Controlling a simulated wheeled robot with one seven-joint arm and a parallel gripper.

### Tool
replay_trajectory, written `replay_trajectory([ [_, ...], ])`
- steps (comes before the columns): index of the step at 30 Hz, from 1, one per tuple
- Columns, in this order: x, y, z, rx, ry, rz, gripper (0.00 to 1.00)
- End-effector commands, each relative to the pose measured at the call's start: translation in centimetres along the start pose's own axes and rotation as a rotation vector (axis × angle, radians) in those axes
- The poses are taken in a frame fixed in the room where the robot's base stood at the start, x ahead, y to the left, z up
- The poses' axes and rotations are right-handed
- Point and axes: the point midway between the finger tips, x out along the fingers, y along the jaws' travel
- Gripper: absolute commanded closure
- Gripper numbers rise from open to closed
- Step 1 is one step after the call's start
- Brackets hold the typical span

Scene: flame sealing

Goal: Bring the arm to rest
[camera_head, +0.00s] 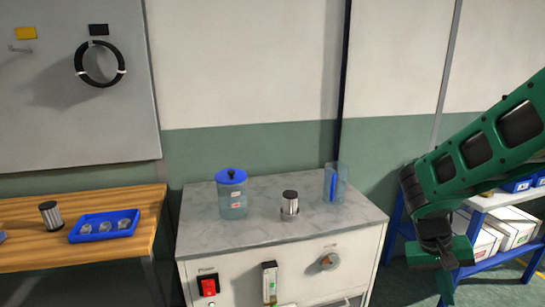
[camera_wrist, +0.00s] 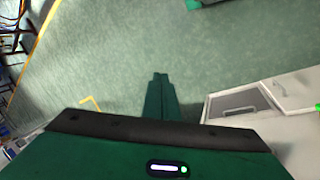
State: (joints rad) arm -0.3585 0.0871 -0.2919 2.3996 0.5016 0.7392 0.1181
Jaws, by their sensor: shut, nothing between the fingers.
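My green arm comes in from the right in the head view, to the right of the marble-topped cabinet (camera_head: 255,236). My gripper (camera_head: 446,290) hangs below the wrist, beyond the cabinet's right side and apart from it, with its tips at the lower edge of the view. In the wrist view my gripper (camera_wrist: 160,80) shows its green fingers together, with nothing between them, above the green floor (camera_wrist: 200,50).
On the cabinet stand a blue-lidded jar (camera_head: 232,200), a metal cylinder in a holder (camera_head: 290,205) and a clear blue shield (camera_head: 335,185). A wooden bench (camera_head: 20,255) with a blue tray (camera_head: 104,226) is at left. A blue shelf (camera_head: 478,268) with boxes stands behind my gripper.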

Motion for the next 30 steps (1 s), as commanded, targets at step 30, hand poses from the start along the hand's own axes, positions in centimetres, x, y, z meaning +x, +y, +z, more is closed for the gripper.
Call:
replay_trajectory([
  [30,-4.8,9.0,15.2,0.175,-0.076,-0.421,1.0],
])
